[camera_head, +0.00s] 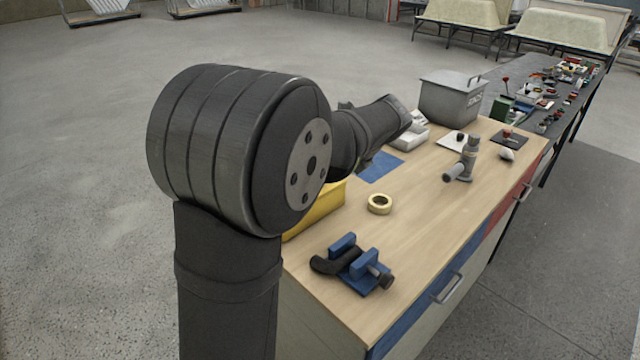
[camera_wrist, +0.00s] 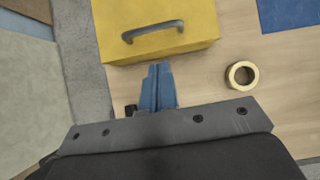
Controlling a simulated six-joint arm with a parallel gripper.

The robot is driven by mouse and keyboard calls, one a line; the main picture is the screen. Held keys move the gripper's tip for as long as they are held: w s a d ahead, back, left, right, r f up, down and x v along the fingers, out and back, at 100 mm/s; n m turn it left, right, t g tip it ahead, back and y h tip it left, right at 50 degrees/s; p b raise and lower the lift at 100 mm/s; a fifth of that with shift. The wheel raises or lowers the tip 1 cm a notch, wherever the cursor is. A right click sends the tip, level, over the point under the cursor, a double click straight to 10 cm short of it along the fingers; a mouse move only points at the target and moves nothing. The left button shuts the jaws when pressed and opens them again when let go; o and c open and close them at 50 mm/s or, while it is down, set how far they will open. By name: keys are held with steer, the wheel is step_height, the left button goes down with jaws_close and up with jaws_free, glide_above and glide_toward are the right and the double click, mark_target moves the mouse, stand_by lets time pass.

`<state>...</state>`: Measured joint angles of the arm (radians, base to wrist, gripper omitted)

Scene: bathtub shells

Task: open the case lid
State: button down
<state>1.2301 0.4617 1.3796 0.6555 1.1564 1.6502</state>
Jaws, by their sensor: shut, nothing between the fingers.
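The case is a yellow box (camera_wrist: 185,20) with a dark curved handle (camera_wrist: 152,29) on its top, at the top of the wrist view. The lid looks closed there. In the head view only a yellow strip of the case (camera_head: 318,212) shows, the rest hidden behind my arm. My gripper (camera_wrist: 158,68) shows in the wrist view as two narrow blue fingers pressed together, with nothing between them. The tips lie at the case's near edge in the picture, below the handle and apart from it. I cannot tell whether they touch the case. The head view hides the fingers.
A tape roll (camera_head: 380,204) lies right of the case, and a blue vise (camera_head: 352,268) with a black curved piece stands near the bench's front. A blue sheet (camera_head: 381,167), a grey bin (camera_head: 450,98) and a pipe fitting (camera_head: 464,162) sit farther back.

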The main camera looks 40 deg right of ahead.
steer(key=shift+m, duration=0.3)
steer(key=x, duration=1)
steer(key=shift+w, duration=0.1)
steer(key=shift+w+r+g, duration=0.25)
steer(key=shift+r+g, duration=0.1)
steer(key=shift+r, duration=0.3)
steer(key=shift+w+r+g, duration=0.2)
steer(key=shift+r+g, duration=0.15)
steer(key=shift+r, duration=0.3)
steer(key=w+r+g, duration=0.2)
steer(key=w+r, duration=0.3)
steer(key=w, duration=0.4)
steer(key=w+r+g, duration=0.2)
steer(key=w+r, duration=0.4)
steer(key=w, duration=0.2)
steer(key=shift+w+g, duration=0.35)
steer(key=shift+g, duration=0.05)
steer(key=shift+r, duration=0.15)
